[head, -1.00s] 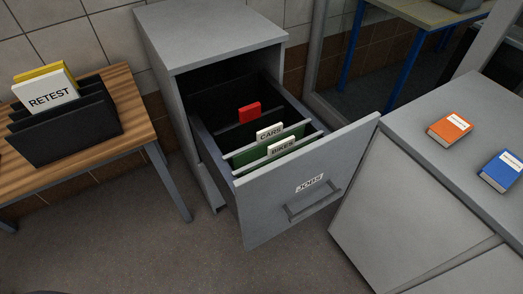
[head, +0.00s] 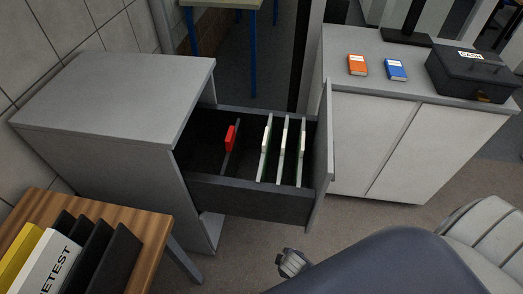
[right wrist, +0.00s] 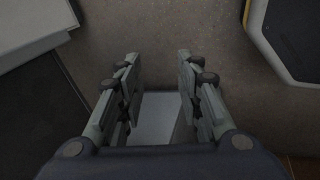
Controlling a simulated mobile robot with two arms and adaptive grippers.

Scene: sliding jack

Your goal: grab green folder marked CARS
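Several upright folders with pale top edges (head: 282,150) stand in the open drawer of the grey cabinet, now seen from the side. Their labels are turned away, so CARS cannot be read now; a second ago CARS stood just behind BIKES, on the red tab's side. My right gripper (head: 292,263) appears low in front of the drawer, outside it and apart from the folders. In the right wrist view its fingers (right wrist: 157,95) are apart, with nothing held between them, above the floor. My left gripper is not in view.
A red tab (head: 230,138) stands farther back in the drawer. The drawer's dark side wall (head: 250,200) faces me. A wooden table (head: 150,225) with the RETEST file is at lower left. Orange (head: 357,65) and blue (head: 396,70) books and a cash box (head: 470,75) rest on the counter.

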